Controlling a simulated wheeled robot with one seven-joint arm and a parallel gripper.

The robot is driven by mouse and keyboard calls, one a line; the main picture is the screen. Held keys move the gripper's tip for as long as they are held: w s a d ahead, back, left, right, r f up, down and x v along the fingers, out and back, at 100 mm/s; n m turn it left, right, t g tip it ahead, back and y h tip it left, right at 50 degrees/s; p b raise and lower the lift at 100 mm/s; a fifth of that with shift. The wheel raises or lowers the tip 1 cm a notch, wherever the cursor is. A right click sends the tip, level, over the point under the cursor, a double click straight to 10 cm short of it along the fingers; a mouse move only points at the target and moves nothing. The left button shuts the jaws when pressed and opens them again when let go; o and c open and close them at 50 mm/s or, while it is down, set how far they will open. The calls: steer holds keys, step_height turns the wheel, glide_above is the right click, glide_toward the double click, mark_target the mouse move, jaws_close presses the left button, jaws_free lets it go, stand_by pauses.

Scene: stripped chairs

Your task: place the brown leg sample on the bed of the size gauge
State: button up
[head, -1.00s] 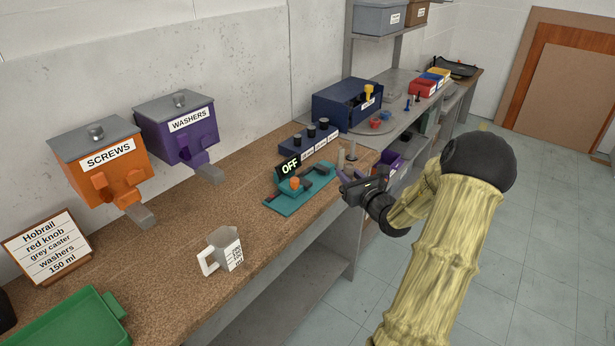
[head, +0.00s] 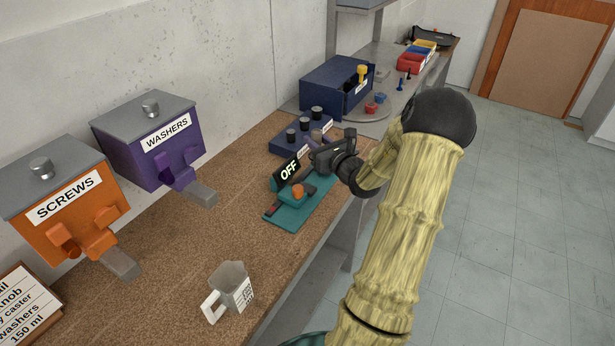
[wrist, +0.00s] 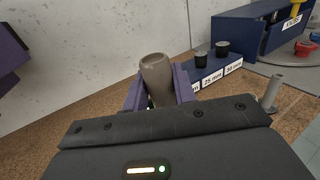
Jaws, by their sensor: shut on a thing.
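My gripper (head: 318,150) is shut on the brown leg sample (wrist: 157,80), a taupe tapered cylinder. In the wrist view it stands upright between the two purple-grey fingers. In the head view the sample (head: 316,136) is small and partly hidden by the gripper. The size gauge (head: 290,218) is a teal base on the bench with an orange knob and a display reading OFF. My gripper is above and beyond its far right end, and hides part of it. The gauge's bed is not clearly visible.
A dark blue rack (wrist: 218,72) with black-topped pieces and size labels stands behind the gripper. A grey peg (wrist: 271,90) stands to the right. A white measuring cup (head: 232,287) is nearer. Screws (head: 66,205) and washers (head: 150,142) dispensers line the wall. Bench between cup and gauge is clear.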

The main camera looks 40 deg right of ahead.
steer(key=shift+w, duration=0.1)
steer(key=shift+r, duration=0.1)
glide_above(316, 183)
steer(key=shift+f, duration=2.95)
step_height(316, 183, down, 4)
steer(key=shift+w+p, duration=0.1)
steer(key=shift+p, duration=0.35)
steer(key=shift+a+f, duration=0.1)
steer(key=shift+f, duration=0.15)
steer(key=o, duration=1)
steer(key=shift+o, duration=0.2)
steer(key=shift+r, duration=0.1)
